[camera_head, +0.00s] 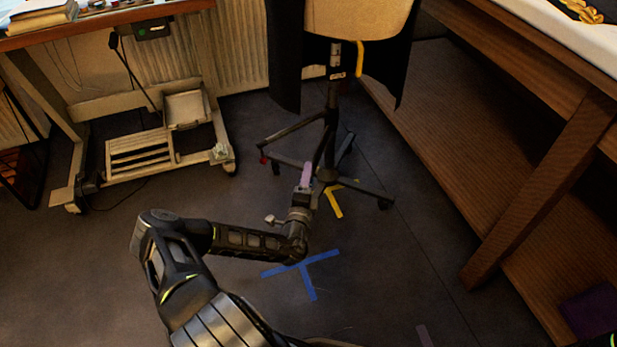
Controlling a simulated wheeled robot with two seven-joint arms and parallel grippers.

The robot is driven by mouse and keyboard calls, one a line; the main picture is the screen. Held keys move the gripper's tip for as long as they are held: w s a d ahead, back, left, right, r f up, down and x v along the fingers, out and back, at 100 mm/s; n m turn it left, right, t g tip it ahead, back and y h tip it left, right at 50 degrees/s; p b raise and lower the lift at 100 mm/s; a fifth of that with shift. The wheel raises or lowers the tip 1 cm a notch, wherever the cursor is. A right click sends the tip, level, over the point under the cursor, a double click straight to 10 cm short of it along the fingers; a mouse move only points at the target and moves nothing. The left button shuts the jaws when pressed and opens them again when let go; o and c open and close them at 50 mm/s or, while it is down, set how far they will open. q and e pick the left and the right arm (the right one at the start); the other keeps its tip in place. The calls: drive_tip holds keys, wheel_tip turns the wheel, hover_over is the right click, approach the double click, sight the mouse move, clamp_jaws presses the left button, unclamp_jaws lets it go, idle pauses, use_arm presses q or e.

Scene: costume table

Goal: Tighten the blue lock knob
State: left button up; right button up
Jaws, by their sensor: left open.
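My left gripper (305,182) reaches in from the lower left and is open, low in front of the stand's base. A pale purple piece shows at its tip; I cannot tell whether it is part of the gripper or something behind it. The dress form stand (331,110) has a dark pole, a beige body (358,18) draped with black cloth (285,60), and spread dark legs on the floor. I cannot make out a blue lock knob on the stand. My right gripper is not in view.
Blue tape (302,265) and yellow tape (333,203) mark the dark floor. A wooden table with a slatted lower shelf (470,130) stands at right. A desk (110,14) and a wheeled pale frame (140,150) stand at left.

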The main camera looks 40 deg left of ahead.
use_arm(q)
drive_tip(key=shift+x, duration=0.8)
clamp_jaws()
